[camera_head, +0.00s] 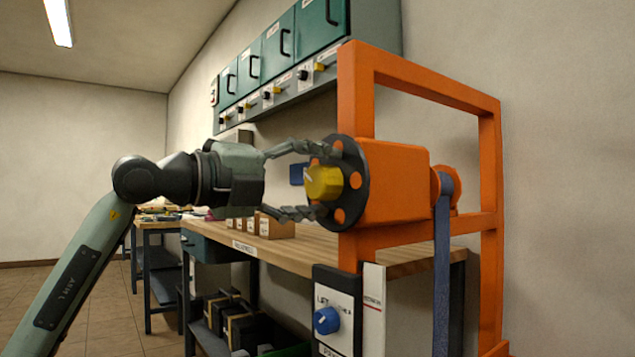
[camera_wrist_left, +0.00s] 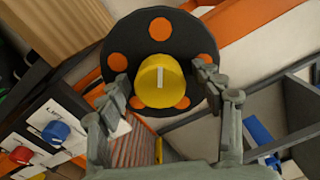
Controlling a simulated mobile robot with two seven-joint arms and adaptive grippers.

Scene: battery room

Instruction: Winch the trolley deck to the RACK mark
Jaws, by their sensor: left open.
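The orange trolley frame (camera_head: 358,95) stands at the right in the head view. Its orange winch housing (camera_head: 397,180) carries a black disc (camera_head: 350,160) with orange spots and a yellow knob (camera_head: 323,183) at its centre. A blue strap (camera_head: 442,270) hangs from the drum behind. My left gripper (camera_head: 318,182) is open, its fingers above and below the knob. In the left wrist view the knob (camera_wrist_left: 161,82), with a white line on it, lies between the spread fingertips (camera_wrist_left: 162,88); contact is not clear. The deck and RACK mark cannot be made out. My right gripper is not in view.
A panel with a blue knob (camera_head: 326,320) is fixed low on the frame. A wooden bench (camera_head: 310,250) with small boxes (camera_head: 276,228) stands behind. Green wall cabinets (camera_head: 278,45) hang above. Floor at the left (camera_head: 115,315) is clear.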

